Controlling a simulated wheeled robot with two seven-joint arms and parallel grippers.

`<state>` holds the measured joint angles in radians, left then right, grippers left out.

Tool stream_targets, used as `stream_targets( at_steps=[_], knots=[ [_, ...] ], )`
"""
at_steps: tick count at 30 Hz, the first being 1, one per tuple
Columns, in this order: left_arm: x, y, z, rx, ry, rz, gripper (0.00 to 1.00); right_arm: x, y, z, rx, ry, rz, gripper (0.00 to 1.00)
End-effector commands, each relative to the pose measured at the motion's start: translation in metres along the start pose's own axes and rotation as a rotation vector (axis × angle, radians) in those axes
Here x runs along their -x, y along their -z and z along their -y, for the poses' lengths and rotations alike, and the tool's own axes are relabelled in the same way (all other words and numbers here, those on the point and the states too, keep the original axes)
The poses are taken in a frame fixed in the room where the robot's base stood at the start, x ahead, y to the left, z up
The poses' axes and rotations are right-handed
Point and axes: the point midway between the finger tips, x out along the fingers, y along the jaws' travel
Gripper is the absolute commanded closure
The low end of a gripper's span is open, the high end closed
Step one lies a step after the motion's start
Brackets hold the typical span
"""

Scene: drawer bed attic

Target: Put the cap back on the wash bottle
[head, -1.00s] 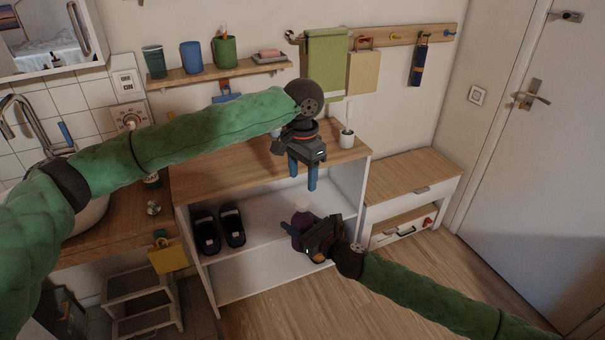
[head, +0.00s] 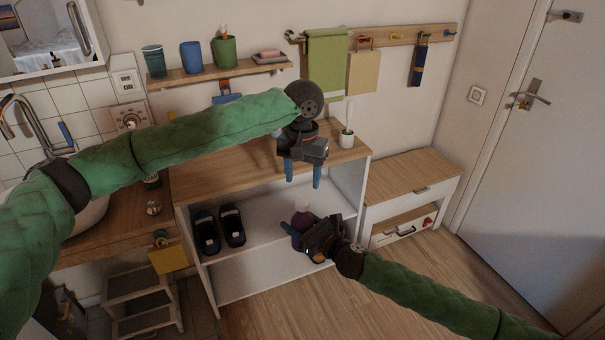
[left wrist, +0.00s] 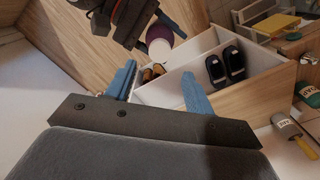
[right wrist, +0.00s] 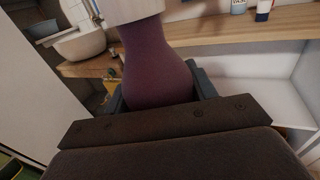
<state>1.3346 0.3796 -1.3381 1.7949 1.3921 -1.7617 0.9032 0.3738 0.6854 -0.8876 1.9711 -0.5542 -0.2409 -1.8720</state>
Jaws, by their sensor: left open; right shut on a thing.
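The wash bottle (head: 301,222) is purple and stands roughly upright in my right gripper (head: 299,240). Its purple body (right wrist: 158,65) fills the middle of the right wrist view between the fingers. A pale, cap-like piece (head: 303,207) sits at the bottle's top; it also shows in the left wrist view (left wrist: 160,51), and is cut off in the right wrist view (right wrist: 135,9). I cannot tell whether it is fully seated. My left gripper (head: 303,184) is open and empty above the bottle, fingers pointing down and apart from it.
A white shelf unit with a wooden top (head: 225,165) holds dark slippers (head: 219,230) behind the bottle. A low bench (head: 410,180) is to the right. The floor in front is clear.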

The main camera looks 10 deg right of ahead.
Motion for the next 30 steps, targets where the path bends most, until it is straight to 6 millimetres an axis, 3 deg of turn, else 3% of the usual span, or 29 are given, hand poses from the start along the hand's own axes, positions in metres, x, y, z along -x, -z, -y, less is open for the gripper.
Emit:
stream_targets(
  at_steps=[16, 30],
  knots=[
    [-0.066, 0.000, 0.000, 0.000, 0.000, 0.001, 0.47, 0.000, 0.000, 0.000, 0.000, 0.000, 0.000, 1.00],
    [-0.077, 0.000, 0.000, -0.001, 0.000, 0.000, 0.47, 0.000, 0.000, 0.000, 0.000, 0.000, 0.000, 1.00]
  ],
)
